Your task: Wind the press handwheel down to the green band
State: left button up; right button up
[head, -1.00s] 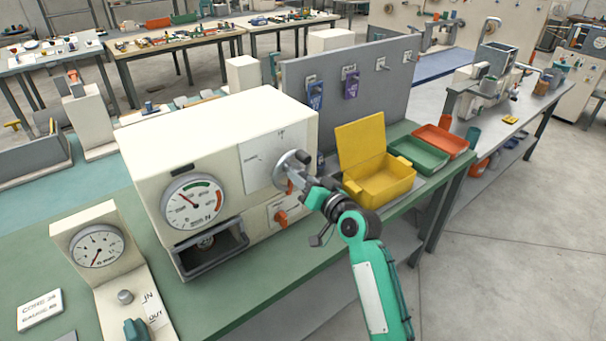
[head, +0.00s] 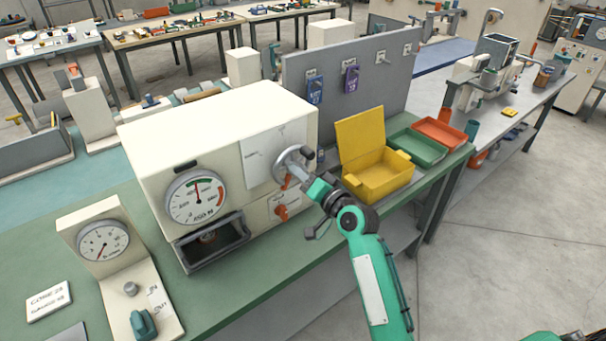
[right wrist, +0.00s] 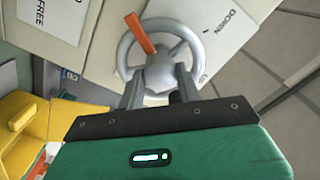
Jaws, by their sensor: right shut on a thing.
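The cream press (head: 222,145) stands on the green bench. Its dial gauge (head: 196,198) has a green band at the top and a red one at right. The needle points nearly straight up, at or close to the green band; it is too small to tell exactly. The grey handwheel (head: 291,161) is on the press's right face; the right wrist view shows the spoked handwheel (right wrist: 122,50) with an orange bar. My right gripper (right wrist: 160,84) is shut on the handwheel's hub, one finger on each side.
An orange knob (head: 281,212) sits below the handwheel. A yellow open box (head: 378,178) stands close right of my right wrist, with green (head: 418,148) and orange (head: 440,133) trays beyond. A smaller gauge stand (head: 103,243) is at front left. A grey tool board rises behind.

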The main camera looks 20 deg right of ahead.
jog(key=o, duration=1)
jog(key=shift+b+v, duration=1.85)
jog(key=shift+v, duration=5.1)
